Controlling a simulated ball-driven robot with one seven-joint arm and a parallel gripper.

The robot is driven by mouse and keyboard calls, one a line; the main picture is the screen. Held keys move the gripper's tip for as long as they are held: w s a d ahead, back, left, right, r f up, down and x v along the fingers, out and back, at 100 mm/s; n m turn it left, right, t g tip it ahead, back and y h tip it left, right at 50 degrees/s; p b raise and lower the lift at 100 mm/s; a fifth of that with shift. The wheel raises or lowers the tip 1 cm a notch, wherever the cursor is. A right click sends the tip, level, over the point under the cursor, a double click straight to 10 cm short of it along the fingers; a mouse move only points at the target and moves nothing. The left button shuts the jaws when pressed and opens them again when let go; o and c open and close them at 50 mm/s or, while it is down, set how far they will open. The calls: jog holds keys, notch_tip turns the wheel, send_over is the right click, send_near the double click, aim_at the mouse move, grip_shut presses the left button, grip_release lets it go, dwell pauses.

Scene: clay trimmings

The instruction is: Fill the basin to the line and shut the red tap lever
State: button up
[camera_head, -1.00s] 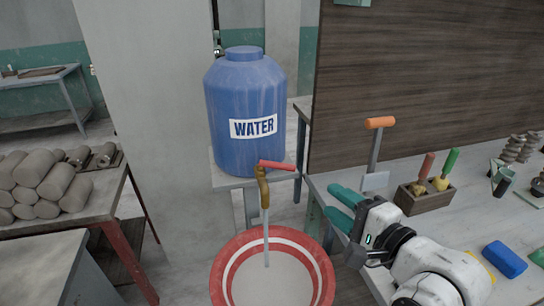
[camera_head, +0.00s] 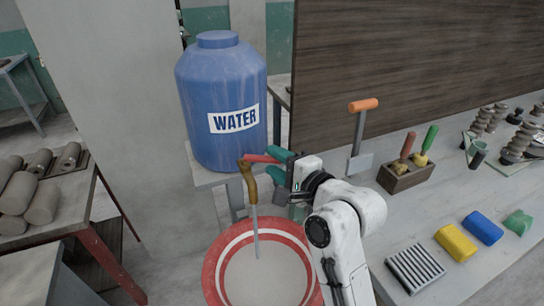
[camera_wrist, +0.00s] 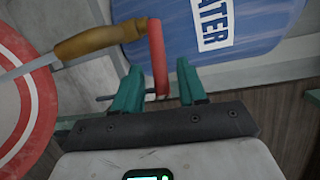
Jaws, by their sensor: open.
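The blue water barrel (camera_head: 205,85) stands behind the basin. Its brass tap (camera_head: 250,184) has a red lever (camera_head: 259,158) pointing right, and a thin stream (camera_head: 256,230) falls from it. The red basin (camera_head: 214,262) with a white band is below, pale inside; I cannot tell the level against the line. My gripper (camera_head: 278,164) is open at the lever's free end. In the wrist view, the red lever (camera_wrist: 156,45) extends between the two teal fingers of my gripper (camera_wrist: 160,75), with gaps visible on both sides. The brass tap (camera_wrist: 100,42) and basin (camera_wrist: 35,95) are left.
The workbench (camera_head: 350,190) at right holds an orange-handled scraper (camera_head: 360,135), a wooden tool block (camera_head: 405,177), a yellow block (camera_head: 455,243), a blue block (camera_head: 483,227) and a ribbed grey block (camera_head: 415,268). A table (camera_head: 50,225) with clay rolls stands left.

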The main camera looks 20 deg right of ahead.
jog(key=shift+x, duration=0.85)
grip_shut()
